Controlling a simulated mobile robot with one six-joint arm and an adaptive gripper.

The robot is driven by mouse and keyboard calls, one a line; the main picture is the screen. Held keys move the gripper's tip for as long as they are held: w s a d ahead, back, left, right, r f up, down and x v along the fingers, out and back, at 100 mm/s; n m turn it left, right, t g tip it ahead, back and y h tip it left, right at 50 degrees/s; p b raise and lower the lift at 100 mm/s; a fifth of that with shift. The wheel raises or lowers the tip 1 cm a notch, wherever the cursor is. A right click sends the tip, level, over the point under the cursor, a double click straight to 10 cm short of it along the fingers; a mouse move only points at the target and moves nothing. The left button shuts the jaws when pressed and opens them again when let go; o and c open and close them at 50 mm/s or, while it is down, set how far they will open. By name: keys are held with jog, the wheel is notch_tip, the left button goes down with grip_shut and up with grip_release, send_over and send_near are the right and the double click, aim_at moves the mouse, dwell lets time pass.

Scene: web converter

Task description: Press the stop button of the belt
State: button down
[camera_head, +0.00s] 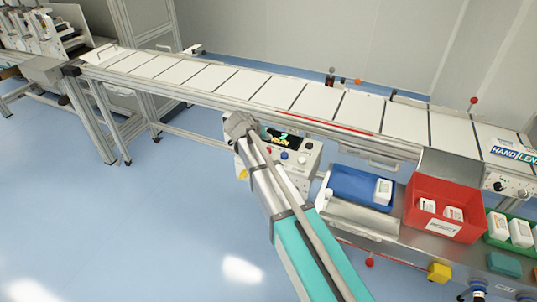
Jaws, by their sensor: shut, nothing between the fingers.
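The belt (270,91) is a long conveyor with white panels that runs from the left down to the right. A control box (303,163) hangs at its near side, with a lit green display (283,134) and a few small knobs or buttons below it. One is blue (284,155), and a small reddish one (269,151) sits left of it, partly covered by my arm. I cannot read any label, so which is the stop button is unclear. My gripper (238,127) is shut and empty at the box's upper left. My wrist and arm hide the box's left part; contact cannot be told.
Right of the box, a steel shelf (350,216) holds a blue bin (350,187), a red bin (436,188) and a green tray (488,239) with white packs. A yellow block (439,272) sits lower right. The blue floor at left is clear.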

aim_at(270, 148)
jog(key=shift+f+b, duration=1.25)
jog(key=shift+f, duration=0.3)
jog(key=shift+f+b, duration=1.05)
dwell(1.6)
jog(key=shift+r, duration=0.15)
dwell(0.3)
jog(key=shift+r+p, duration=0.9)
jog(key=shift+p, duration=0.15)
jog(key=shift+r+p, duration=2.5)
jog(key=shift+r, duration=0.05)
